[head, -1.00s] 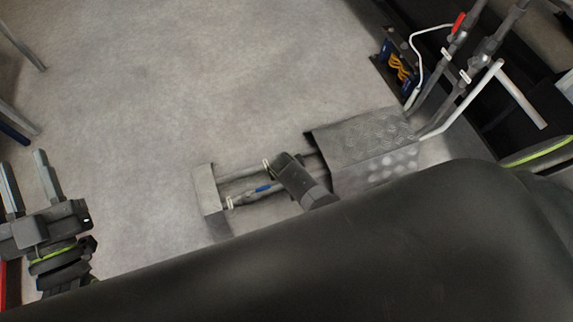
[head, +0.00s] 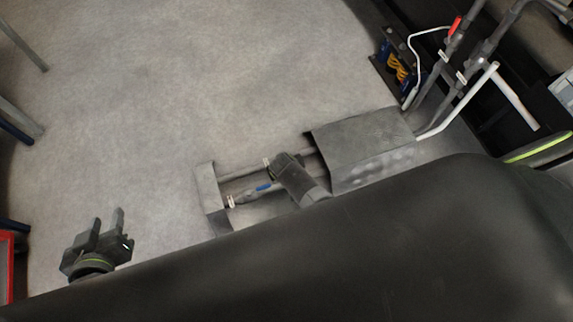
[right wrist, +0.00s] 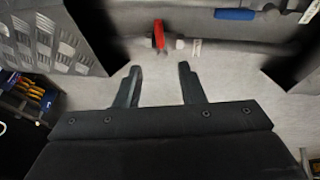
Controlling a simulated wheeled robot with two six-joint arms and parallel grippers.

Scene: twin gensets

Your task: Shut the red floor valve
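In the right wrist view the red floor valve handle (right wrist: 158,36) shows on a grey pipe (right wrist: 235,47). Its visible part lies across the pipe's line in the picture. My right gripper (right wrist: 159,78) is open and empty, and the handle is just beyond the gap between its fingertips, apart from them. In the head view my right gripper (head: 296,177) is over the low floor pipes, its fingers hidden, and I cannot see the red floor handle there. My left gripper (head: 105,222) is open and empty over bare floor at the lower left.
A blue handle (head: 264,187) lies along a neighbouring pipe. The pipes run between a grey end block (head: 208,190) and a metal cover (head: 362,145). Another red handle (head: 455,25) is on pipework at the upper right. My black arm hides the lower part. The floor (head: 170,90) beyond is clear.

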